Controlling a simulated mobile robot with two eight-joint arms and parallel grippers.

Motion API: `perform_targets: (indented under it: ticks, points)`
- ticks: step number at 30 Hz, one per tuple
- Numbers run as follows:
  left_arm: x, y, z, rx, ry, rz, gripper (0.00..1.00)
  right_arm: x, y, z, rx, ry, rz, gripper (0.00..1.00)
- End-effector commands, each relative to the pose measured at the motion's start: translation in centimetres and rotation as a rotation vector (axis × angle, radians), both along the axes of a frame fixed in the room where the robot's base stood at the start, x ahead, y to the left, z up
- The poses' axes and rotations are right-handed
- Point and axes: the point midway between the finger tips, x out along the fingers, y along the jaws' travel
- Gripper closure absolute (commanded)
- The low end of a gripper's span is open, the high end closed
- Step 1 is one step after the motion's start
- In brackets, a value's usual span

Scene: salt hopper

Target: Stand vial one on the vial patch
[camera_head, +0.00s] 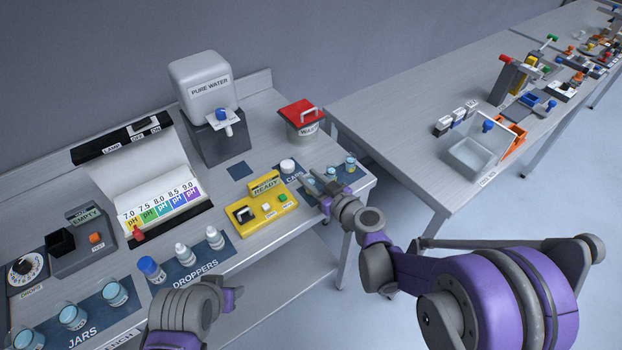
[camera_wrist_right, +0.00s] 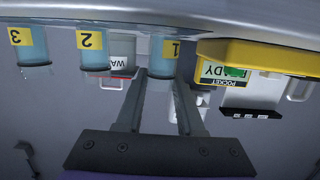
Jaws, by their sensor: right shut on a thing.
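Vial one, pale blue with a yellow "1" label, shows in the right wrist view (camera_wrist_right: 163,58), which is upside down. My right gripper (camera_wrist_right: 160,80) is shut on it, one finger on each side. In the head view my right gripper (camera_head: 315,186) is at the right end of the bench, by the vials. I cannot tell whether vial one is clear of the bench. A small dark blue square patch (camera_head: 238,171) lies bare in front of the pure water tank; its label is not readable. My left arm (camera_head: 190,305) is at the lower left; its fingertips are hidden.
Vial two (camera_wrist_right: 90,48) and vial three (camera_wrist_right: 30,45) stand beside vial one. The yellow pocket meter (camera_head: 265,205), a white cap (camera_head: 288,166) and the red-lidded waste bin (camera_head: 302,120) are close by. Dropper bottles (camera_head: 184,252) and jars (camera_head: 115,293) stand farther left.

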Motion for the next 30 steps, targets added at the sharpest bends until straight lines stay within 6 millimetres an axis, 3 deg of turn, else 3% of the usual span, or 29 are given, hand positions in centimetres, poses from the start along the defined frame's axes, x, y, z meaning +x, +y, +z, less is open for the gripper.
perform_targets:
  ticks: [6, 7, 12, 23, 30]
  points:
    - [-0.1, 0.0, -0.2, 0.000, 0.001, 0.000, 0.50, 0.0, 0.0, -0.3, 0.000, 0.000, 0.000, 1.00]
    - [-0.1, 0.0, -0.2, 0.000, 0.001, 0.000, 0.50, 0.0, 0.0, -0.3, 0.000, 0.000, 0.000, 0.60]
    - [0.0, 0.0, -0.1, 0.000, 0.001, 0.000, 0.50, 0.0, 0.0, -0.2, 0.000, 0.000, 0.000, 0.33]
    - [0.0, 0.0, 0.1, 0.000, -0.001, 0.000, 0.50, -0.1, -0.2, 0.2, 0.000, 0.000, -0.001, 0.33]
    - [0.0, 0.0, -0.1, 0.000, 0.000, 0.000, 0.50, -3.7, -2.8, 1.0, -0.001, 0.000, -0.003, 0.33]
